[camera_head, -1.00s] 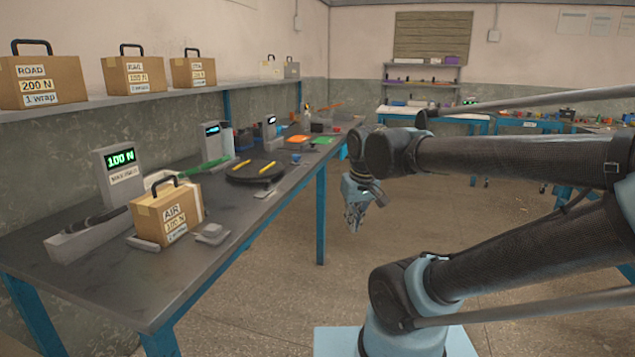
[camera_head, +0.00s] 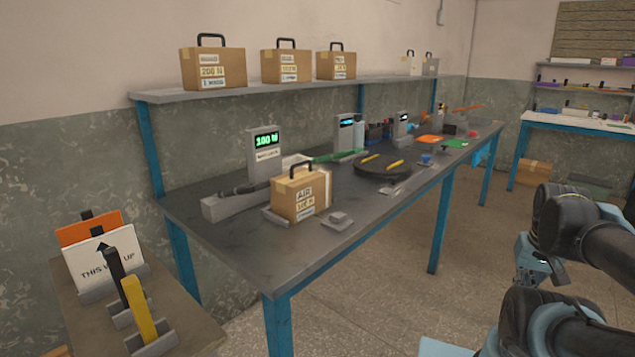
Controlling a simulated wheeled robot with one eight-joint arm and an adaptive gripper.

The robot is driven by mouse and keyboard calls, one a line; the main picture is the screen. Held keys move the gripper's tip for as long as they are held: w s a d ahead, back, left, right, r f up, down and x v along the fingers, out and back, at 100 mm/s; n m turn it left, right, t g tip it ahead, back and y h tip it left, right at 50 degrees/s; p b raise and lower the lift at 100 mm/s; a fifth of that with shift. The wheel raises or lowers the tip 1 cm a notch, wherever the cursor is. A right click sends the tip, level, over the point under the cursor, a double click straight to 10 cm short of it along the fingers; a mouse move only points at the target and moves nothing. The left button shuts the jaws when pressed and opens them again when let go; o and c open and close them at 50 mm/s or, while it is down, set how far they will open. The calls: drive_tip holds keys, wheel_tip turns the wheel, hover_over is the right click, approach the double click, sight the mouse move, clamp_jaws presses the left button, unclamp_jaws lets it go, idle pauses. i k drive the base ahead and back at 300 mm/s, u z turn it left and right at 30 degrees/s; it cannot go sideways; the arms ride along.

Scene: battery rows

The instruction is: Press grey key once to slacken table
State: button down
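A small grey block on a flat grey base (camera_head: 338,218), which looks like a key, sits at the bench's front edge, right of a cardboard case (camera_head: 300,193) marked AIR. Another small light piece (camera_head: 391,191) lies in front of the dark round turntable (camera_head: 370,174), which bears two yellow sticks; I cannot tell which piece is the grey key. My gripper (camera_head: 536,278) hangs at the right, well apart from the bench and touching nothing there. It is small and partly hidden by my arm, so its opening is unclear.
A display reading 100 N (camera_head: 265,140) stands behind the AIR case. The wall shelf (camera_head: 240,91) bears several cases. A low side stand (camera_head: 185,325) at left holds cards and black and yellow upright pieces. Open floor (camera_head: 400,290) lies between the bench and my arm.

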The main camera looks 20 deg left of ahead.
sight(337, 217)
drive_tip(key=u, duration=2.55)
drive_tip(key=k, duration=0.2)
drive_tip(key=z, duration=0.15)
